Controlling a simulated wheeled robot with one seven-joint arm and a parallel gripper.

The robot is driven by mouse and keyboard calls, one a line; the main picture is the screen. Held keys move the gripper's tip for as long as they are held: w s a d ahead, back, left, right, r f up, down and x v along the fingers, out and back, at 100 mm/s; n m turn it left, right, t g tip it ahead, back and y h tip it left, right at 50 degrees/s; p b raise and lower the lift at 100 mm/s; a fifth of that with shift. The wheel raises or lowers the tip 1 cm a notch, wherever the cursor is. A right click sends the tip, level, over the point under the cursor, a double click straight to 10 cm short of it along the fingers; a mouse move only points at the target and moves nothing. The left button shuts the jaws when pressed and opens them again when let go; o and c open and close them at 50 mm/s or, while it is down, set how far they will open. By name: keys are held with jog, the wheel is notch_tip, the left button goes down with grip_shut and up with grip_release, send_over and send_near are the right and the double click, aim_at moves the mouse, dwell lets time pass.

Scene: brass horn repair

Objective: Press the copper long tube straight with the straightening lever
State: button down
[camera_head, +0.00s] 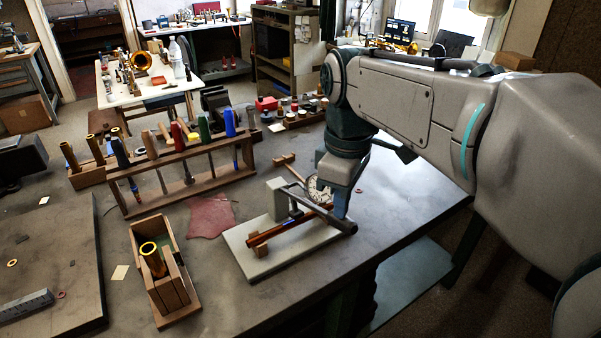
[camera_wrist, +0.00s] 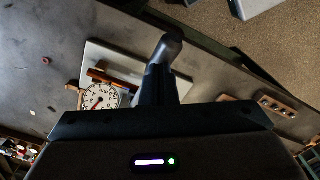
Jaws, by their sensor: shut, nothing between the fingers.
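The copper long tube (camera_head: 292,234) lies on wooden blocks on the pale base plate (camera_head: 247,262) of the straightening press. The dark straightening lever (camera_head: 322,212) slants down over it, its thick handle end at the right. A round white dial gauge (camera_head: 319,190) stands behind the lever. In the wrist view the dial (camera_wrist: 98,98), part of the copper tube (camera_wrist: 107,79) and the lever's handle end (camera_wrist: 168,49) show. My gripper (camera_head: 342,214) is shut and empty, pointing down at the handle; its fingers also show in the wrist view (camera_wrist: 158,78). I cannot tell whether they touch it.
A wooden tool rack (camera_head: 190,182) with several colored handles stands at the back left. A wooden box (camera_head: 165,275) holding a brass piece is left of the press. A red cloth (camera_head: 210,215) lies behind that box. The bench's right edge is close to the press.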

aim_at(345, 219)
jog(key=shift+f, duration=0.1)
jog(key=shift+s+d+f+b, duration=0.15)
jog(key=shift+s+f+b, duration=0.05)
jog(key=shift+f+b, duration=0.45)
jog(key=shift+s+d+f+b, duration=0.2)
jog(key=shift+f+b, duration=0.3)
jog(key=shift+f, duration=0.3)
jog(key=shift+s+f+b, duration=0.1)
jog(key=shift+f+b, duration=0.6)
jog(key=shift+f, duration=0.1)
jog(key=r+p, duration=0.3)
jog(key=shift+w+a, duration=0.3)
jog(key=shift+w, duration=0.1)
jog(key=w+a+r+p, duration=0.1)
jog(key=w+r+p, duration=0.1)
jog(key=r+p, duration=0.6)
jog(key=w+a+r+p, duration=0.1)
jog(key=w+r+p, duration=0.1)
jog(key=r+p, duration=0.6)
jog(key=shift+w+a+r, duration=0.15)
jog(key=shift+a+r, duration=0.25)
dwell(1.4)
